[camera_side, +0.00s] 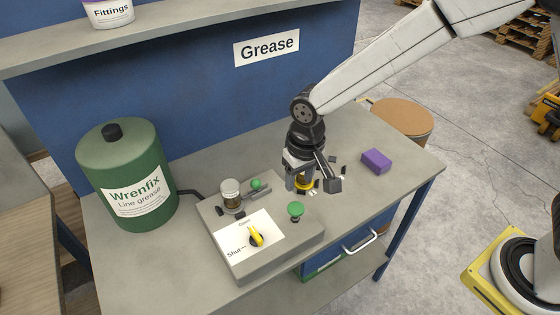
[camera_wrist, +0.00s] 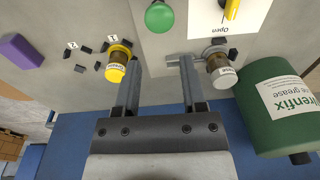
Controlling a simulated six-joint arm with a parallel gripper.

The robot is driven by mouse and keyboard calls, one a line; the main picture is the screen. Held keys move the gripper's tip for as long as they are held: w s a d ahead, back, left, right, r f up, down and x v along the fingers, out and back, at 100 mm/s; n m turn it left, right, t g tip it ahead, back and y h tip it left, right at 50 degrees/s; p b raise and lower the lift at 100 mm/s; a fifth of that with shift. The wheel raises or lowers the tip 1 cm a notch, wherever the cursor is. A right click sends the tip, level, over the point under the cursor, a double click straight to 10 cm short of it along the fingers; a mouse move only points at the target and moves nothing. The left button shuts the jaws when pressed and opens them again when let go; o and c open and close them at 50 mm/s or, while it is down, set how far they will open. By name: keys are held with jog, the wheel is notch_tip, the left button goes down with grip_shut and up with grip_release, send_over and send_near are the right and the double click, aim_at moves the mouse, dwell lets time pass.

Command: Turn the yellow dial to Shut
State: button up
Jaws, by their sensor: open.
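The yellow dial (camera_side: 256,236) sits on a white label plate (camera_side: 236,250) on top of the grey box, with "Shut" printed at its left and "Open" behind it. Its handle lies nearer the line toward "Open" than toward "Shut". In the wrist view only part of the dial (camera_wrist: 232,8) shows at the top edge, above the upside-down word "Open". My gripper (camera_side: 308,182) is low over the bench behind and right of the dial, apart from it. In the wrist view its two fingers (camera_wrist: 158,64) are spread with nothing held between them.
A yellow-collared fitting (camera_wrist: 117,66) stands close beside one finger. A grey-capped jar (camera_side: 231,193) and green knobs (camera_side: 296,209) rise from the box (camera_side: 285,245). A green grease drum (camera_side: 127,165) stands left; a purple block (camera_side: 376,161) lies right.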

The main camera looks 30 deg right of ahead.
send_over(256, 233)
notch_tip(256, 233, down, 3)
jog(key=shift+a+r+g, duration=0.1)
jog(key=shift+g, duration=0.3)
jog(key=shift+f, duration=3.95)
jog(key=shift+c, duration=0.2)
grip_shut()
